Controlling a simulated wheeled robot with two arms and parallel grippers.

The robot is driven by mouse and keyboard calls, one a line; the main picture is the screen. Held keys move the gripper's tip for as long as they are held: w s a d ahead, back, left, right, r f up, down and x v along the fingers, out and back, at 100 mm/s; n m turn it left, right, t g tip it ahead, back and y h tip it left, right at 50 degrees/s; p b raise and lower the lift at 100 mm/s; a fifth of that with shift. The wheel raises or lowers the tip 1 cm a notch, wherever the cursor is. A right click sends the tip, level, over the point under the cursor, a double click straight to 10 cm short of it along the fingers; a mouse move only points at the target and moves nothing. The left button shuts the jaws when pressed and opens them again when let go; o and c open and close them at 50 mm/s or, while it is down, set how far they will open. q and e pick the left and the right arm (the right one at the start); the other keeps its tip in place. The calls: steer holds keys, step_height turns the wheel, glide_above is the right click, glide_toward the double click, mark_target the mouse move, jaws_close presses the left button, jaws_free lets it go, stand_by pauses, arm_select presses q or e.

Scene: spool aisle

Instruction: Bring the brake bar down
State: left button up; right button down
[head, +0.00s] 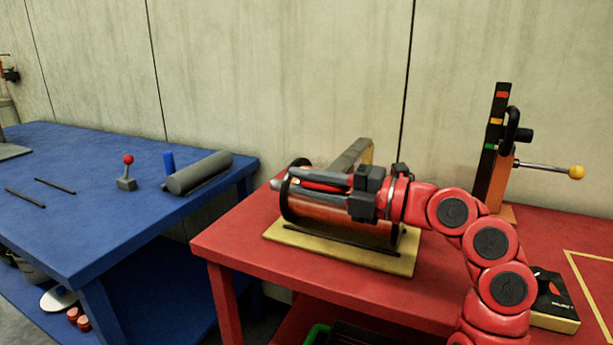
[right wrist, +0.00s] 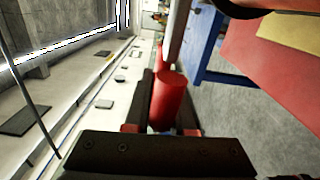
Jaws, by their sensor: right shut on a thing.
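A spool (head: 345,222) with copper-coloured winding and dark end rims lies on its side on a tan base board (head: 340,257) on the red table. My right gripper (head: 305,187) reaches in from the right above the spool. It is shut on a red cylindrical grip, which shows between its fingers in the right wrist view (right wrist: 166,102). A pale grey rod (right wrist: 178,35) runs on from that grip; I take the grip and rod to be the brake bar. My gripper hides much of the bar in the head view. My left gripper is out of view.
A dark post (head: 492,145) with coloured marks and a yellow-knobbed lever (head: 545,169) stand at right on the red table (head: 235,245). A black box (head: 553,295) lies near my arm. The blue table (head: 90,205) at left holds a grey roll (head: 200,173) and a red-knobbed joystick (head: 127,174).

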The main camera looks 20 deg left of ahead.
steer(key=shift+w+f, duration=0.1)
steer(key=shift+f, duration=0.6)
steer(key=c, duration=0.8)
jaws_free()
steer(key=shift+o, duration=0.2)
steer(key=shift+d, duration=0.15)
steer(key=shift+d, duration=0.3)
steer(key=d+p, duration=0.2)
steer(key=d, duration=1.4)
steer(key=shift+s+d, duration=0.3)
steer(key=shift+s, duration=0.05)
